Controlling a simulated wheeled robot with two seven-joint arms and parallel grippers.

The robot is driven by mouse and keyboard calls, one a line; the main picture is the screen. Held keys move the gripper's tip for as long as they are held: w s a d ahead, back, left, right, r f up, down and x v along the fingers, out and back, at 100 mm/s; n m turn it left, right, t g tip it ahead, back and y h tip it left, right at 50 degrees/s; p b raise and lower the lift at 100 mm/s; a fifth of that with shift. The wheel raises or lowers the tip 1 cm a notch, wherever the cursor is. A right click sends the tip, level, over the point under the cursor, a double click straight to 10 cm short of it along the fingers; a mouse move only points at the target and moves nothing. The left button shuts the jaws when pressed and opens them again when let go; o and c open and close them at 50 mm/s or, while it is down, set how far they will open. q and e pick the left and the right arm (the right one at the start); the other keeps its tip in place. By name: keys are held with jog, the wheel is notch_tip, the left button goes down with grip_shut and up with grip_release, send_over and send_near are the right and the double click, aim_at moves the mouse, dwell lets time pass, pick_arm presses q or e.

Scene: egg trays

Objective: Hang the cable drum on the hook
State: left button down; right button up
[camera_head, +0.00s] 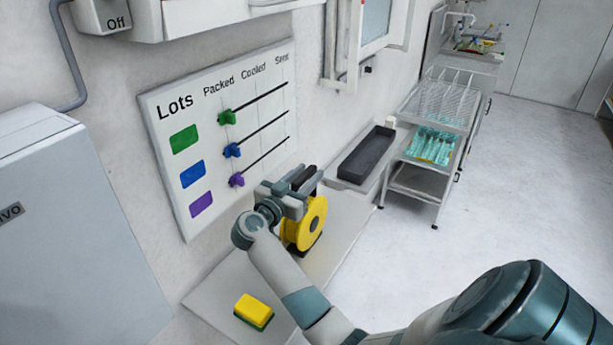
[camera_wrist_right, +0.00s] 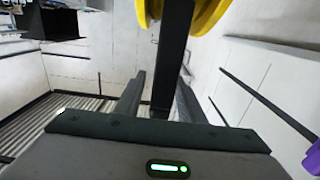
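The cable drum is a yellow reel (camera_head: 317,213) with a black frame; it shows at the top of the right wrist view (camera_wrist_right: 213,14). My right gripper (camera_head: 303,184) is at the upper part of the drum, beside the wall board. Whether the drum's lower end touches the bench below is hard to tell. I cannot make out a hook in either view. My left gripper is not in view.
A wall board (camera_head: 160,150) with coloured sliders is close to my right gripper. A yellow-green sponge (camera_head: 253,311) lies on the bench (camera_head: 215,291). A dark tray (camera_head: 367,154) and a wheeled cart (camera_head: 413,182) stand farther back. The floor to the right is clear.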

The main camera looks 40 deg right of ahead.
aim_at(298, 186)
jog(key=shift+f+b, duration=0.15)
jog(key=shift+b, duration=0.35)
jog(key=b+v, duration=0.1)
jog(key=v, duration=0.1)
jog(key=b+v, duration=0.2)
jog(key=shift+a+f, duration=0.2)
jog(key=shift+f, duration=0.05)
jog(key=v, duration=0.2)
jog(key=b+v, duration=0.1)
jog(key=v, duration=0.1)
jog(key=b+v, duration=0.1)
jog(key=v, duration=0.1)
jog(key=shift+s+r, duration=0.1)
jog(key=shift+r, duration=0.2)
jog(key=shift+b+v, duration=0.35)
jog(key=shift+v, duration=0.5)
jog(key=shift+r, duration=0.15)
jog(key=shift+s, duration=0.1)
